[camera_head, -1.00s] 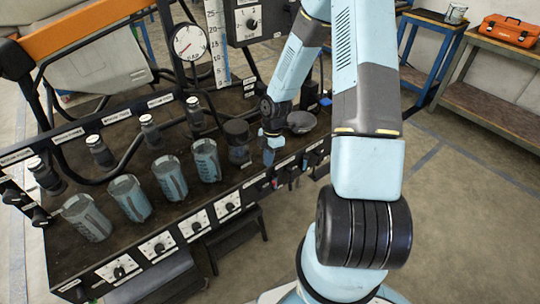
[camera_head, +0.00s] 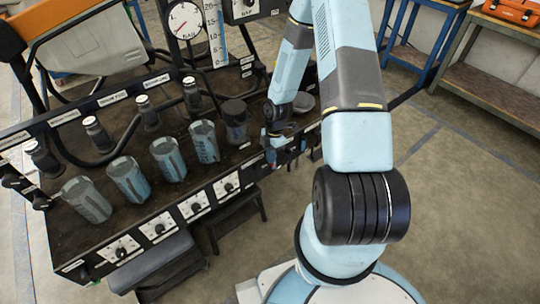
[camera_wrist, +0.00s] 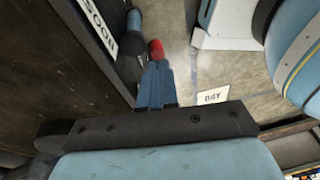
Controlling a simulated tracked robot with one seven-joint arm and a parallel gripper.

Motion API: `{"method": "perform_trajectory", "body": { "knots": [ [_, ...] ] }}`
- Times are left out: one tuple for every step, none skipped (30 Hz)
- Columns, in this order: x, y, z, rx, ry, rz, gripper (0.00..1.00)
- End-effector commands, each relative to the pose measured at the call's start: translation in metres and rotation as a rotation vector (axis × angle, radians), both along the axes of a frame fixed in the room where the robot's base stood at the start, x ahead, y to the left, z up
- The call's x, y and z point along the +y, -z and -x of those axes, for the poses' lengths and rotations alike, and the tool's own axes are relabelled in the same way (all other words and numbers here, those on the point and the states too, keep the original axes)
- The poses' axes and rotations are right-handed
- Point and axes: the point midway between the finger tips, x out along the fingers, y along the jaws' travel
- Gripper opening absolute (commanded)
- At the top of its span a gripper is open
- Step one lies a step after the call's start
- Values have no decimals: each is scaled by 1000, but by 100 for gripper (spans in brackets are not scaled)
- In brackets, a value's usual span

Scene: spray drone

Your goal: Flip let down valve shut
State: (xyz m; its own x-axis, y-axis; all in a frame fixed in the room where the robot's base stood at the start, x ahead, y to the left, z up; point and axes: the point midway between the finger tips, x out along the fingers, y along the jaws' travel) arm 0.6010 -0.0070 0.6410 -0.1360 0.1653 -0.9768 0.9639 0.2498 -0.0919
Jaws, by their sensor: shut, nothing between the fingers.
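My gripper (camera_head: 271,152) reaches down at the front right edge of the dark bench, in front of its panel. In the wrist view its blue fingers (camera_wrist: 155,76) are shut together and empty. A red-tipped part (camera_wrist: 156,49) lies just beyond the fingertips; whether they touch cannot be told. Beside it is a blue-grey and dark cylindrical part (camera_wrist: 131,32). Several small valves (camera_head: 292,148) line the front panel near my gripper. Their labels are too small to read, so I cannot tell which is the let down valve or how it stands.
The bench (camera_head: 120,218) carries several blue-grey cups (camera_head: 127,180), black hoses and a round gauge (camera_head: 185,20). Dial plates (camera_head: 158,230) run along its front. A dark step (camera_head: 235,213) stands below. The floor at the right is clear, up to a worktable (camera_head: 500,80).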

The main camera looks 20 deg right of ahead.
Motion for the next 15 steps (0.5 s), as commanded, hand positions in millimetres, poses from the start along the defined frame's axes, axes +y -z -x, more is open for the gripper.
{"method": "perform_trajectory", "body": {
  "knots": [
    [0, 0, 0, 0, 0, 0, 0],
    [0, 0, 0, 0, 0, 0, 0],
    [0, 0, 0, 0, 0, 0, 0],
    [0, 1, 0, 0, 0, 0, 0],
    [-1, 1, 0, 0, 0, 0, 0],
    [-3, 3, -1, 0, -1, 0, 0],
    [-4, 4, -1, 0, 0, 0, 0],
    [-5, 6, -1, 0, 1, 0, 0],
    [-6, 7, -2, 0, 0, 0, 0],
    [-7, 8, -2, 0, 0, 0, 0],
    [-7, 8, -2, 0, 0, 0, 0],
    [-6, 8, -2, 0, 0, 0, 0],
    [-6, 8, -2, 0, 0, 0, 0],
    [-6, 8, -2, 0, 0, 0, 0],
    [-6, 8, -2, 0, 0, 0, 0]
  ]
}}
